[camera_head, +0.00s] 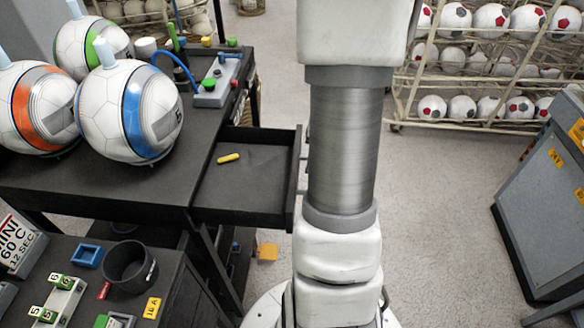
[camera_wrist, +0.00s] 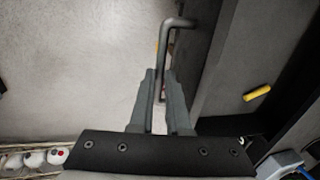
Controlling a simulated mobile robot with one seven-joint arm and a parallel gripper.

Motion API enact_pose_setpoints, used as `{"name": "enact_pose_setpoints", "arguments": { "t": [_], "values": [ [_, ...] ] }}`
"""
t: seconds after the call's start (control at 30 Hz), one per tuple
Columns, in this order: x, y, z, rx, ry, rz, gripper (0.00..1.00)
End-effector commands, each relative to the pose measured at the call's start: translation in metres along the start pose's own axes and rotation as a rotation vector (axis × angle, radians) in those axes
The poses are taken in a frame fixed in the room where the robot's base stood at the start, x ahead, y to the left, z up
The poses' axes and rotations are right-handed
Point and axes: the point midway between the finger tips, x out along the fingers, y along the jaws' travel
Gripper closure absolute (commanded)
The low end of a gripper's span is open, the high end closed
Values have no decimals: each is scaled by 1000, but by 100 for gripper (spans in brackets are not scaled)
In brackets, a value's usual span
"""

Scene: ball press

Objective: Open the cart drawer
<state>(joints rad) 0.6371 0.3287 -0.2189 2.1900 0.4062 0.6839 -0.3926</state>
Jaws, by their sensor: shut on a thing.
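The dark cart (camera_head: 150,185) is at the left in the head view. Its drawer (camera_head: 294,170) is pulled out to the right, and its inside shows. A small yellow piece (camera_head: 229,158) lies in the drawer; it also shows in the wrist view (camera_wrist: 257,93). In the wrist view, the bent metal bar handle (camera_wrist: 178,23) stands out from the drawer front (camera_wrist: 212,62). My gripper (camera_wrist: 160,78) is shut on the handle, with a grey finger on each side of the bar. In the head view my arm hides the gripper and most of the handle.
Several balls (camera_head: 130,110) and a grey device with coloured buttons (camera_head: 218,80) stand on the cart. A lower bench (camera_head: 165,270) with a dark cup (camera_head: 130,265) is at front left. Ball racks (camera_head: 470,75) stand behind. A grey cabinet (camera_head: 540,220) is at right.

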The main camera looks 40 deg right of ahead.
Motion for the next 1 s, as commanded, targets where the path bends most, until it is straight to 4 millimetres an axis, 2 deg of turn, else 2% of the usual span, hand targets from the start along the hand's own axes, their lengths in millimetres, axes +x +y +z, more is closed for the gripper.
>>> {"name": "enact_pose_setpoints", "arguments": {
  "t": [0.2,0.63,0.67,0.8,1.0],
  "values": [
    [-2,17,0,1,-1,0,100],
    [-4,19,0,0,-1,0,100],
    [-4,19,0,0,-1,0,82],
    [-4,19,0,0,-1,0,56],
    [-4,19,0,0,0,0,55]
  ]
}}
